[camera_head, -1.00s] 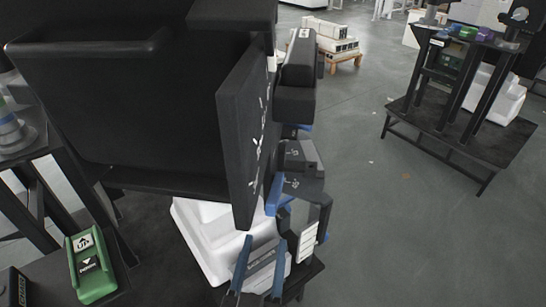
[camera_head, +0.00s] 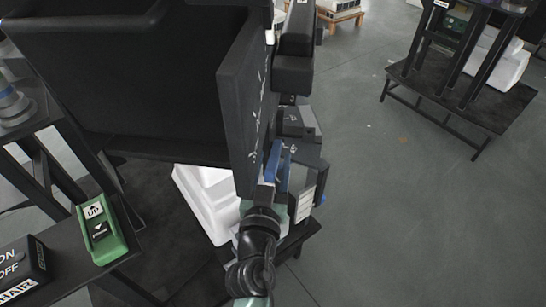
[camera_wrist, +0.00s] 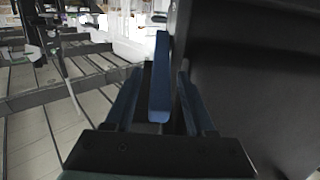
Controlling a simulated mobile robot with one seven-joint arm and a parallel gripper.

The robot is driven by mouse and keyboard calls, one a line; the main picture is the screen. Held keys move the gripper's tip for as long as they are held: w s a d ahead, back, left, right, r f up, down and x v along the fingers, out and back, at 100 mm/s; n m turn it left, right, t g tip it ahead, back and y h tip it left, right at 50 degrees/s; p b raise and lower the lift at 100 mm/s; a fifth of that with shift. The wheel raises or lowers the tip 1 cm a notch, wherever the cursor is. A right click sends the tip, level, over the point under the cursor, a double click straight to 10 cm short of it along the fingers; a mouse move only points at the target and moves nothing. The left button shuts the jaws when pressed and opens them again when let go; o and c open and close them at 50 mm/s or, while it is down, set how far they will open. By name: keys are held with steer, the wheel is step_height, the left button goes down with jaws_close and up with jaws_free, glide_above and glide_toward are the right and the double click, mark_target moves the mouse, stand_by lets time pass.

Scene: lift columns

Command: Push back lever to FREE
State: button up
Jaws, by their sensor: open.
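A blue upright bar (camera_wrist: 160,95), which looks like the lever, stands in the middle of the wrist view. My gripper (camera_head: 276,176) is open, with one blue finger on each side of the bar. In the wrist view there is a narrow dark gap on either side, and I cannot tell if a finger touches it. In the head view, the bar and my fingers overlap as blue strips beside the tall black panel (camera_head: 242,115), and I cannot separate them surely. I cannot read any FREE mark.
The large black chair-like body (camera_head: 130,90) fills the left and closes off that side. A white base (camera_head: 205,200) lies below it. A green UP/DOWN box (camera_head: 101,230) and a black ON/OFF box (camera_head: 22,270) sit at lower left.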

steer(key=shift+w, duration=0.4)
jaws_close()
stand_by(1.3)
